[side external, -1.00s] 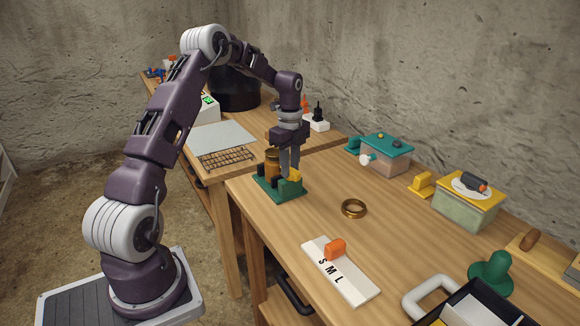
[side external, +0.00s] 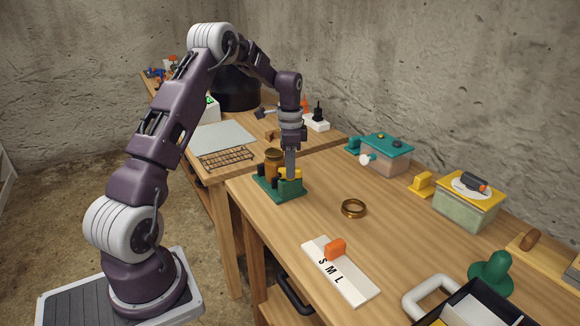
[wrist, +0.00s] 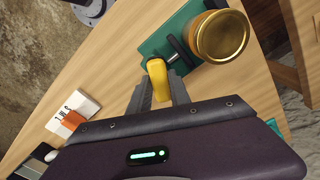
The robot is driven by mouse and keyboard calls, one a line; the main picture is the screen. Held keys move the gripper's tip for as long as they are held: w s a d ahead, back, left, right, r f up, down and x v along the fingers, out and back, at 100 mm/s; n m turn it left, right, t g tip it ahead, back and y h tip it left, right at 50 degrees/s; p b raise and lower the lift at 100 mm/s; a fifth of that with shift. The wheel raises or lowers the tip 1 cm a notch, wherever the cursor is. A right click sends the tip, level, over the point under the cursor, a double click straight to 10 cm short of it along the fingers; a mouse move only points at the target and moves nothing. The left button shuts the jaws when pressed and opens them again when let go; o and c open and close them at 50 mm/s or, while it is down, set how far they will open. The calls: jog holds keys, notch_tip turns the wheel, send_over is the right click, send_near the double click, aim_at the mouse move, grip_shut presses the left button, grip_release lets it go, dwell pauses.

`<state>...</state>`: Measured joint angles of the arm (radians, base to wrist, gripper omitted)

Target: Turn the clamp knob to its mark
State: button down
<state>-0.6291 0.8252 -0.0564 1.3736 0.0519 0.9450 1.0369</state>
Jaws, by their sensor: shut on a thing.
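The clamp is a green base (side external: 267,194) near the table's left edge, with a black jaw and a yellow knob (wrist: 158,78). A jar with a gold lid (wrist: 221,36) stands upright on the base; it also shows in the side view (side external: 272,162). My gripper (side external: 291,176) points down at the clamp, to the right of the jar. In the wrist view my gripper (wrist: 160,88) has its fingers on either side of the yellow knob, shut on it. The knob's mark cannot be made out in either view.
A brass ring (side external: 353,208) lies right of the clamp. A white S-M-L board (side external: 353,287) with an orange slider (side external: 335,248) lies nearer the front. Teal-lidded (side external: 388,143) and yellow-lidded (side external: 465,205) boxes stand at the back right. A wire rack (side external: 227,158) lies on the other table.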

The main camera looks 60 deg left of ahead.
jog(key=n, duration=1.1)
jog(key=shift+w+r+n, duration=0.1)
jog(key=shift+n, duration=0.3)
jog(key=n, duration=0.6)
jog(key=shift+n, duration=2.7)
jog(key=c, duration=1.2)
grip_release()
